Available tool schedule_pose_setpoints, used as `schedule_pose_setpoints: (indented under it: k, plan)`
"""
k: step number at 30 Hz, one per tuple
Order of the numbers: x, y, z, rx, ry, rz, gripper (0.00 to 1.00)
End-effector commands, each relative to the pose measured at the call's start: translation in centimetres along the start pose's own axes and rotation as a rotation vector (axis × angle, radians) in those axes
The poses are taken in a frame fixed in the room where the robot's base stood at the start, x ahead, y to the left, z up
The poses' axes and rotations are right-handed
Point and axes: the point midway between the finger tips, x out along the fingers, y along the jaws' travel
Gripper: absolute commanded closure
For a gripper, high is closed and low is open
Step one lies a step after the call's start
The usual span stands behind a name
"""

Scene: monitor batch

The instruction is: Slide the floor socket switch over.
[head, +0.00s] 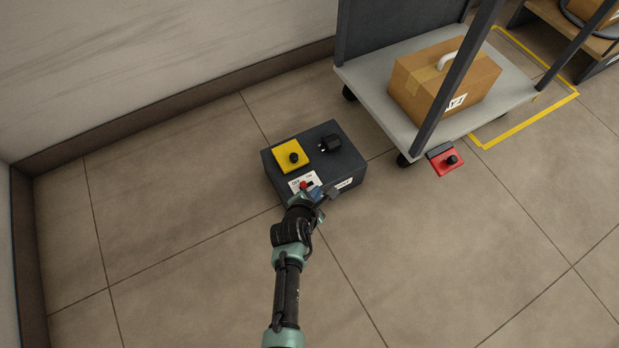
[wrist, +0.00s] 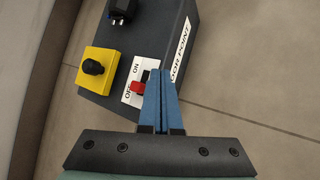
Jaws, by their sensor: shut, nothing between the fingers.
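The floor socket box (head: 345,168) is dark grey and stands on the tiled floor; it also fills the upper middle of the wrist view (wrist: 152,40). On its top is a white plate with a red slide switch (wrist: 137,87), also visible in the head view (head: 304,184). The red slider sits at the OFF end, with dark slot showing towards ON. My gripper (wrist: 158,76) is shut and empty, its blue fingers together just right of the slider. I cannot tell whether they touch it. In the head view my gripper (head: 318,193) is over the box's near edge.
A yellow plate with a black knob (head: 292,156) and a black plug (head: 330,143) are on the box. A grey cart (head: 410,135) with a cardboard box (head: 440,80) stands at upper right, a red pedal (head: 446,161) at its corner. Floor left of the box is clear.

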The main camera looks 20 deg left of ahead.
Motion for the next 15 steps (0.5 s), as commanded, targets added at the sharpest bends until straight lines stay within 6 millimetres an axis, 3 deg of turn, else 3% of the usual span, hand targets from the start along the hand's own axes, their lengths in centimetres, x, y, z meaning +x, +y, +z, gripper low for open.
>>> schedule_pose_setpoints:
  k: [15]
  plan:
    - [-3.0,-2.5,1.2,0.000,0.001,-0.002,1.00]
